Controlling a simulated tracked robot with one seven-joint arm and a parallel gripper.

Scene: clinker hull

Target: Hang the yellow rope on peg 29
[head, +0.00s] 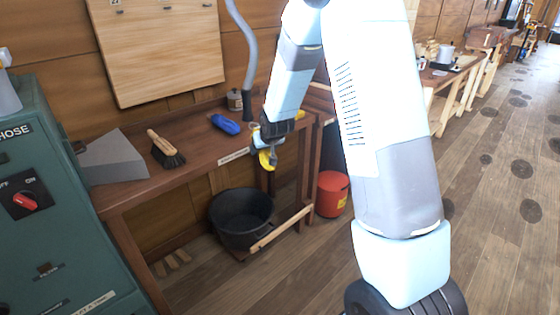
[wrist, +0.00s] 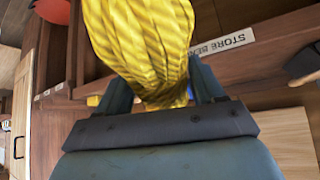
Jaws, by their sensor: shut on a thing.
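The yellow rope (wrist: 145,40) is a bundled coil that fills the upper middle of the wrist view. My gripper (wrist: 165,95) is shut on it, with one finger on each side of the bundle. In the head view the rope (head: 266,160) shows as a small yellow patch below my gripper (head: 270,145), at the front edge of the bench. A pale wooden board (head: 165,50) on the wall has pegs and number labels near its top. One label seems to read 22. Peg 29 cannot be made out in either view.
The wooden bench (head: 205,160) holds a brush (head: 166,150), a grey wedge-shaped dustpan (head: 112,160), a blue object (head: 225,124) and a small tin (head: 235,99). A grey hose (head: 245,50) hangs above it. A black tub (head: 241,215) and red bin (head: 332,193) stand low. A green cabinet (head: 45,220) is at left.

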